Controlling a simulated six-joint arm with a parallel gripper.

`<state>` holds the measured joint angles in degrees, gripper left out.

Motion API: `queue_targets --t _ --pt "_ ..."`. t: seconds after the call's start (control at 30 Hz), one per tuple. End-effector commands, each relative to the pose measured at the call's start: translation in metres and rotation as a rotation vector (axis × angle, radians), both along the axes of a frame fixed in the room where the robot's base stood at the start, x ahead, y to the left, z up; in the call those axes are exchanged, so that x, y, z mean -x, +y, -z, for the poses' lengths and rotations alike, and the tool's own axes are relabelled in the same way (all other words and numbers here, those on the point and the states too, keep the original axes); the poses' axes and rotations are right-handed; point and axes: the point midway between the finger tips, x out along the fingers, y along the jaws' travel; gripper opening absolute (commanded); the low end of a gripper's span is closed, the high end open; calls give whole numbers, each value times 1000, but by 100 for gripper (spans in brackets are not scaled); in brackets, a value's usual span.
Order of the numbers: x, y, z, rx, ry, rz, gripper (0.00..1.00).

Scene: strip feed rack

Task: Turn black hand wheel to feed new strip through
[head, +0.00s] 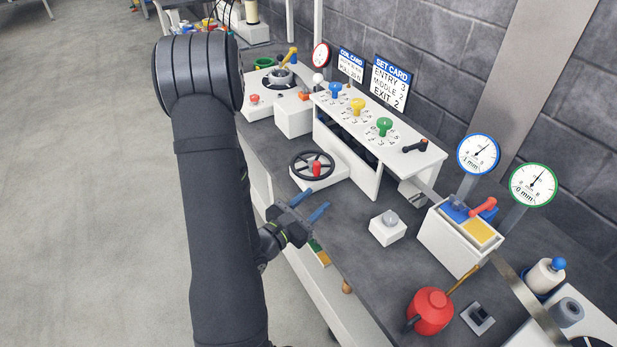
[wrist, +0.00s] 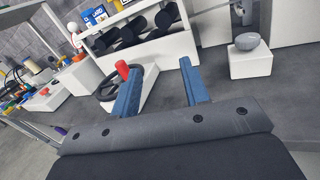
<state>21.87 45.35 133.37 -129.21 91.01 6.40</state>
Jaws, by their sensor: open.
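The black hand wheel (head: 302,158) lies on a white base on the bench, in front of the white roller housing (head: 345,150). A red knob (head: 317,168) stands up from it. In the wrist view the wheel (wrist: 104,88) is partly hidden behind my left blue finger, with its red knob (wrist: 122,69) above that fingertip. My gripper (head: 322,202) is open and empty, just in front of the wheel's base toward the bench edge; it also shows in the wrist view (wrist: 163,80). It appears apart from the wheel. No strip can be made out clearly.
The housing carries blue, yellow and green knobs (head: 384,126) and a black crank (head: 415,146). A white block with a grey button (head: 388,227) stands right of my gripper. Two gauges (head: 478,155), a white box (head: 450,240) and a red oil can (head: 430,310) are further right.

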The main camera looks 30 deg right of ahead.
Motion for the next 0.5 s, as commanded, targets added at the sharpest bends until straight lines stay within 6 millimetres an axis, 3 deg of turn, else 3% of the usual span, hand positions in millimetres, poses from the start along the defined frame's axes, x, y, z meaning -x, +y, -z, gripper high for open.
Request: queue_targets --t 0.1,0.2,0.37,0.5 --pt "22 -31 -15 -45 -149 245 42" --pt "41 -46 -22 -101 -287 441 42" --pt "63 -56 -25 -219 -546 731 42" --pt "67 -55 -25 -346 -804 954 42"
